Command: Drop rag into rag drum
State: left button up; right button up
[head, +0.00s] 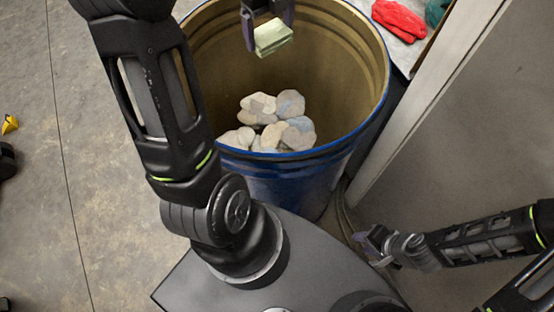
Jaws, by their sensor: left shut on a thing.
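The rag drum (295,183) is a large blue open-topped drum with a tan inside, directly in front of my base. Several crumpled pale rags (270,122) lie in a heap at its bottom. My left gripper (270,42) is at the top of the view, over the far part of the drum's opening. It is shut on a folded pale green rag (273,37), which hangs above the heap and apart from it. My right gripper (367,243) is low at the right, outside the drum; its fingers are too small and dark to read.
A pale panel or cabinet side (460,130) stands to the right of the drum. A white surface beyond it holds a red cloth (399,19) and a teal item (437,12). Hoses or cables (343,215) run beside the drum. Concrete floor (90,160) is open at left, with a small yellow object (10,124).

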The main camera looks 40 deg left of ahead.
pick_arm(q)
jog(key=shift+f+b, duration=0.7)
jog(key=shift+f, duration=0.55)
jog(key=o, duration=1.1)
jog(key=shift+r, duration=0.1)
jog(key=shift+r, duration=3.85)
